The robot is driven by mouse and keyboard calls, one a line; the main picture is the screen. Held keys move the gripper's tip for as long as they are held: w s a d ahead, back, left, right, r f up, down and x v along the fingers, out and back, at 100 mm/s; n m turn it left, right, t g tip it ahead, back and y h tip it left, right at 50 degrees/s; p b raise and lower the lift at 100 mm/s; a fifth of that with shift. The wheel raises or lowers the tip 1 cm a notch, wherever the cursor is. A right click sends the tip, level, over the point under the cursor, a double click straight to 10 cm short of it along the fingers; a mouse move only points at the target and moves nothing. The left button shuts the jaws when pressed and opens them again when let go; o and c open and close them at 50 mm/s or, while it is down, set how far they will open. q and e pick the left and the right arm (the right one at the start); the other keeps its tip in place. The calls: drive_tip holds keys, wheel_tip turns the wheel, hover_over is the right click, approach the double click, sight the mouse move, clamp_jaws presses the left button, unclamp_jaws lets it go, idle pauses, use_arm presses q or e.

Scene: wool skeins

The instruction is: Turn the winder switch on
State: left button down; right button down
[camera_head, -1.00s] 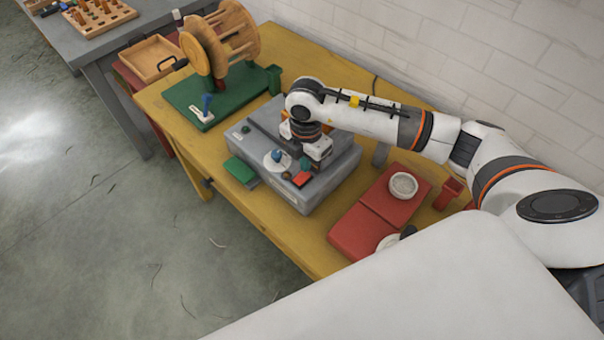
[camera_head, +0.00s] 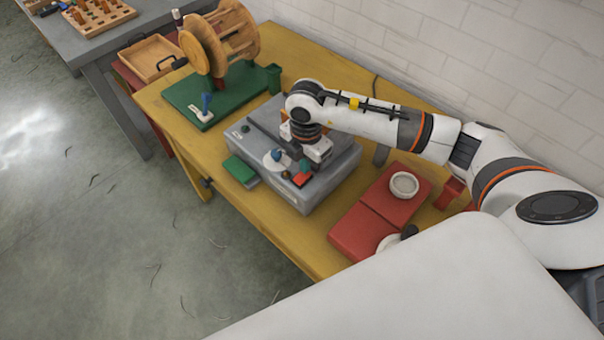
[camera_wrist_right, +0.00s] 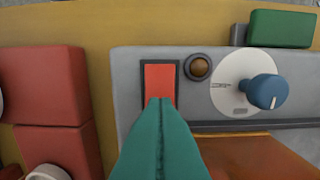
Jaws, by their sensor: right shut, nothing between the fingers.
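A red rocker switch (camera_head: 301,180) in a black frame sits on the top front of a grey box (camera_head: 335,179). It also shows in the right wrist view (camera_wrist_right: 160,80). My right gripper (camera_head: 304,165) is above the box at the switch. In the right wrist view its teal fingers (camera_wrist_right: 160,102) are pressed together, empty, with their tips over the near end of the red rocker. The fingers hide that end, and I cannot tell whether they touch it. My left gripper is not in view.
Beside the switch are a brown round lamp (camera_wrist_right: 198,67) and a blue knob (camera_wrist_right: 263,91) on a white dial. A green block (camera_head: 240,170) lies by the box. A wooden reel (camera_head: 215,40) stands behind on a green base (camera_head: 180,99). Red blocks (camera_head: 357,232) lie to the right.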

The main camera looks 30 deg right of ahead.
drive_tip(key=shift+f+b, duration=0.35)
drive_tip(key=shift+f, duration=0.2)
drive_tip(key=shift+r, duration=0.1)
drive_tip(key=shift+r+p, duration=2.65)
drive_tip(key=shift+r, duration=0.85)
drive_tip(key=shift+f, duration=0.1)
